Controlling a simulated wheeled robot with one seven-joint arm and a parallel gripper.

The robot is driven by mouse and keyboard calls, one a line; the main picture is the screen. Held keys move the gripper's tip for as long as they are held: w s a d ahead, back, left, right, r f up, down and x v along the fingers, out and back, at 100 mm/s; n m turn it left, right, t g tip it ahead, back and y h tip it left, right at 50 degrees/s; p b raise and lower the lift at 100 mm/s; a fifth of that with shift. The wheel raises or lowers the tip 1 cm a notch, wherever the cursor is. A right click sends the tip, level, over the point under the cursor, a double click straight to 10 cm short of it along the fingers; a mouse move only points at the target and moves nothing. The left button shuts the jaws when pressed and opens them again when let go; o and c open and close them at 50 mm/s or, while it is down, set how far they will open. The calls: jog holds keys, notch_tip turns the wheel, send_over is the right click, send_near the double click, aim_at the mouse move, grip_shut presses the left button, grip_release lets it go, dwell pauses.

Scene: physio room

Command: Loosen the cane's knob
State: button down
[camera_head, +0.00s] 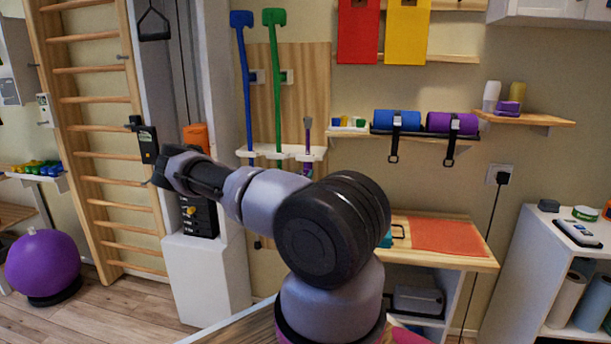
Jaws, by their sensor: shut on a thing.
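A short purple stick (307,143) stands in the same rack at the right. I cannot make out a knob on any of them. My gripper (163,178) is at the left, well left of the canes in the picture, in front of the wall bars and pulley column. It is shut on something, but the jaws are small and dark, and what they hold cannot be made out. My arm hides the area below the rack.
Wooden wall bars (97,140) and a white pulley column (204,285) stand at the left. A black device (148,146) is close above my gripper. A purple ball (44,266) sits on the floor. A wooden bench (405,222) with an orange mat (455,237) is at right.

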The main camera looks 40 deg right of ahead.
jog(key=shift+c, duration=2.1)
grip_release()
jog(key=v, duration=1)
jog(key=shift+s+a, duration=0.25)
jog(key=shift+s, duration=0.1)
